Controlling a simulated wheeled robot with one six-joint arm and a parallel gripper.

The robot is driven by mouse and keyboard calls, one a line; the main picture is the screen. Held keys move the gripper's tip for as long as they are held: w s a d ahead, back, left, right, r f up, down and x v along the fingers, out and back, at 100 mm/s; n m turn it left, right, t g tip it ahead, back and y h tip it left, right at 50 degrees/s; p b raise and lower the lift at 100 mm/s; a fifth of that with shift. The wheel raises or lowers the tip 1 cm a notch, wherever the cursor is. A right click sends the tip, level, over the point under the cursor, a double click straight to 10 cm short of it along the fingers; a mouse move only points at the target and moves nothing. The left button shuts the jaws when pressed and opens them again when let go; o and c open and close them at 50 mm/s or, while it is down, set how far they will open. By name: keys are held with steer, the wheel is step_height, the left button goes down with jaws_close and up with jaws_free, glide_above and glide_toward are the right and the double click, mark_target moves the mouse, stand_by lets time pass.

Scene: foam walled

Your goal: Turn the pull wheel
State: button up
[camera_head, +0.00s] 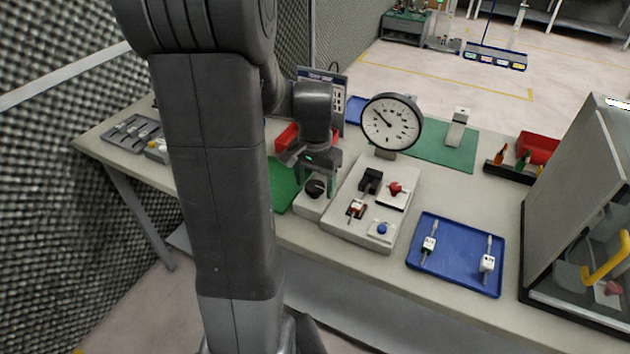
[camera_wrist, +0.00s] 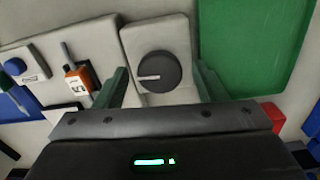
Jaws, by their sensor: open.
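The wheel is a round black knob (camera_head: 315,188) with a white pointer mark, on a pale box near the front edge of the table. In the wrist view the wheel (camera_wrist: 165,70) is near the middle, its white mark pointing left. My gripper (camera_head: 317,180) is over the wheel. In the wrist view my open gripper (camera_wrist: 161,72) has its two green fingers left and right of the wheel, with visible gaps to it. Whether the fingertips are level with the wheel or above it I cannot tell.
Right of the wheel is a pale panel (camera_head: 345,228) with a red knob (camera_head: 396,188), a black block and a blue button (camera_head: 382,229). A round gauge (camera_head: 391,121) stands behind. A green mat (camera_head: 280,184) lies left; a blue tray (camera_head: 458,272) lies right.

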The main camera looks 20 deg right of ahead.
mark_target(315, 185)
step_height(315, 185, up, 14)
stand_by(0.6)
steer(key=shift+f, duration=0.15)
step_height(315, 185, down, 14)
steer(key=shift+r, duration=0.1)
stand_by(0.5)
steer(key=shift+r, duration=0.15)
